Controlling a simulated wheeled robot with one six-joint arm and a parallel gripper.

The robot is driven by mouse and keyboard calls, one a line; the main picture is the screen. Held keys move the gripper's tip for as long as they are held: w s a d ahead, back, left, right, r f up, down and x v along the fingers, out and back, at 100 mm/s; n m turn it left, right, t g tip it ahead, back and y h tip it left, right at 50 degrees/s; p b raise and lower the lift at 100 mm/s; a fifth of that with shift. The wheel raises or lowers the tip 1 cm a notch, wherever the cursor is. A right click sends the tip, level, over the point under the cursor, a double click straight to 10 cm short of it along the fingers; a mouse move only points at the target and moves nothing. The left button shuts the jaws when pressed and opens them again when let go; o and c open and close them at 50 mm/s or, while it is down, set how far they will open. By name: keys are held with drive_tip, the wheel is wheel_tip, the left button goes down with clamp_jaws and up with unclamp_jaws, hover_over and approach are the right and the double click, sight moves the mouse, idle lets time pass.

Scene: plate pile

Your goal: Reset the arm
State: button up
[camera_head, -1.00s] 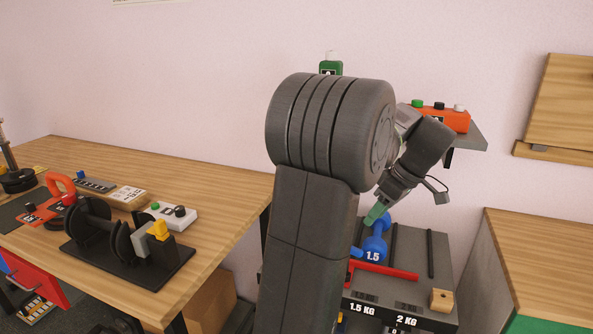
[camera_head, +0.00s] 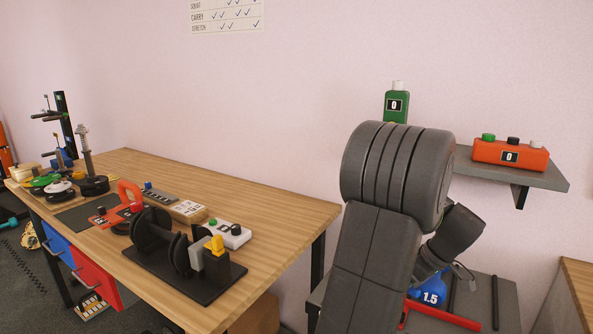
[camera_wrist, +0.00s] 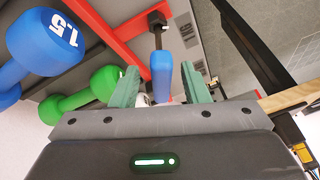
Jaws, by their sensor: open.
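My gripper (camera_wrist: 162,88) shows in the wrist view with its two green fingers spread apart. The blue end of a black-handled object (camera_wrist: 163,75) shows in the gap between the fingertips; I cannot tell whether they touch it. A blue 1.5 dumbbell (camera_wrist: 50,40) and a green dumbbell (camera_wrist: 85,97) lie to the left of the fingers. In the head view my arm stands at the right, bent down over the weight rack, and it hides the fingers. The blue 1.5 dumbbell (camera_head: 431,295) shows just below my wrist.
A red bar (camera_head: 440,317) runs along the rack. A shelf (camera_head: 555,178) holds an orange box (camera_head: 511,153) and a green bottle-like device (camera_head: 396,105). A wooden table (camera_head: 300,215) at left carries a black weight stand (camera_head: 185,270) and several plates.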

drive_tip(key=shift+s+f+m+t+h, duration=0.1)
drive_tip(key=shift+m+t+h, duration=0.1)
drive_tip(key=shift+m, duration=0.4)
drive_tip(key=shift+s+m+t+h, duration=0.1)
drive_tip(key=shift+m+t, duration=0.1)
drive_tip(key=shift+m, duration=0.9)
drive_tip(key=shift+n, duration=0.3)
